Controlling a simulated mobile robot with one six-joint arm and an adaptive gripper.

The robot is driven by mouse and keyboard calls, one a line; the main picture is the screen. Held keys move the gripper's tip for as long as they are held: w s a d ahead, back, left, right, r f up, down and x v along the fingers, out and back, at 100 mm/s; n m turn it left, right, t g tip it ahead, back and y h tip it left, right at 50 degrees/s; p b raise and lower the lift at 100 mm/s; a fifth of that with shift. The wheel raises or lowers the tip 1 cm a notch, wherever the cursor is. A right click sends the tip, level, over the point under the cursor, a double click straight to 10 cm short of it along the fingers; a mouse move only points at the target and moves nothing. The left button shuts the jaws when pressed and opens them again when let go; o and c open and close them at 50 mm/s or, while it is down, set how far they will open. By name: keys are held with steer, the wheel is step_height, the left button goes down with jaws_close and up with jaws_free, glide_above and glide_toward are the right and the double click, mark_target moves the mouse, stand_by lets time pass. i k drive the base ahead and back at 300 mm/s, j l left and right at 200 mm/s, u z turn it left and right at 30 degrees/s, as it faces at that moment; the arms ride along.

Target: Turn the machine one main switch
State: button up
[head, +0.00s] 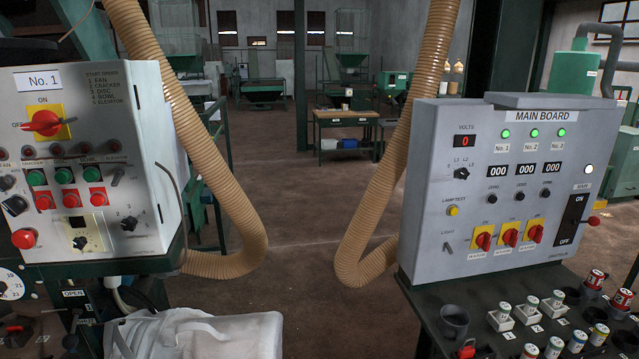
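The grey No. 1 panel (140,130) stands at the left. Near its top is a red rotary switch (45,123) on a yellow plate, with ON printed above and OFF at its left. Its red handle lies roughly sideways, in line with OFF. The grey main board (430,215) stands at the right. It carries three smaller red rotary switches on yellow plates, the leftmost (483,241) under the No. 1 column. Their exact positions are too small to read. My gripper is not clearly in view.
Two tan corrugated hoses (220,170) (395,185) hang between the panels. A white bag (195,335) lies at the bottom left. The brown floor (300,200) between the panels is open.

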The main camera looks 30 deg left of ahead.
mark_target(46, 122)
steer(key=u, duration=2.25)
